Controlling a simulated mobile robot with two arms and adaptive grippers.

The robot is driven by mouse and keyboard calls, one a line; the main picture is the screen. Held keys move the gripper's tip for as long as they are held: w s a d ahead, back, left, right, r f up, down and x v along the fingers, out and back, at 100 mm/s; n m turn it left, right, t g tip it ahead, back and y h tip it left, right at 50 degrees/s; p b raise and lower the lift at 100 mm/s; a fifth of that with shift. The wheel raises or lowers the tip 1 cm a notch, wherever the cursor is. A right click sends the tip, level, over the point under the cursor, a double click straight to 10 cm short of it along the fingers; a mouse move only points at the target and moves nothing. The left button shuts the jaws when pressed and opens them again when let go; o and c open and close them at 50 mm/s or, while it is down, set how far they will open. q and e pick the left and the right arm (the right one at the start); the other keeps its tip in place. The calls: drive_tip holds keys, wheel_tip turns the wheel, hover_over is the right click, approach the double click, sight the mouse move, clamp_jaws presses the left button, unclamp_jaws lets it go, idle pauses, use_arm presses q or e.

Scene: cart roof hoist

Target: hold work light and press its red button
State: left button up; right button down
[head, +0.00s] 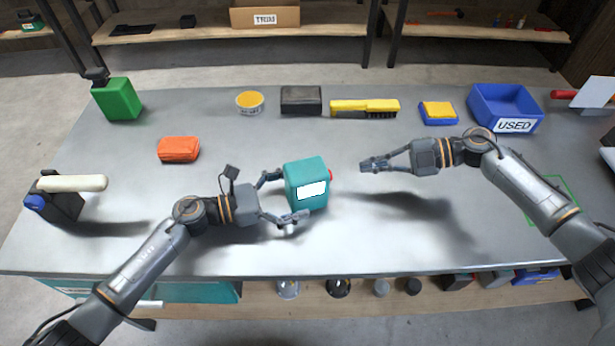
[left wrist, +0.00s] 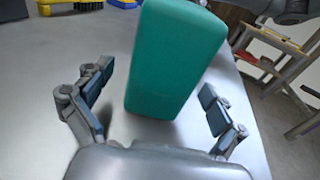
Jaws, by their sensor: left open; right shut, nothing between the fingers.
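The work light (head: 306,174) is a teal box with a white front panel, upright on the grey table in the middle of the head view. Its red button (head: 330,174) shows on its right side. My left gripper (head: 285,198) is open at the light's left side, with a finger toward the back and one toward the front. In the left wrist view the teal box (left wrist: 170,60) stands just ahead of the open fingers (left wrist: 155,95), with gaps on both sides. My right gripper (head: 368,165) is shut and empty, right of the red button and apart from it.
Along the back of the table (head: 230,245) stand a green bottle (head: 117,100), a yellow tin (head: 250,102), a black box (head: 301,99), a yellow brush (head: 364,106), a sponge (head: 438,112) and a blue bin (head: 505,105). An orange cloth (head: 179,149) lies left.

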use_arm(q)
drive_tip(key=shift+r+b+v, duration=0.15)
drive_tip(key=shift+b+v, duration=0.05)
drive_tip(key=shift+v, duration=1.3)
drive_tip(key=shift+r+b+v, duration=0.15)
drive_tip(key=shift+b+v, duration=0.05)
drive_tip(key=shift+v, duration=1.35)
use_arm(e)
drive_tip(key=shift+f, duration=0.45)
use_arm(q)
drive_tip(key=shift+r+v, duration=0.25)
drive_tip(key=shift+v, duration=0.75)
use_arm(e)
drive_tip(key=shift+f, duration=0.15)
use_arm(q)
drive_tip(key=shift+o, duration=0.5)
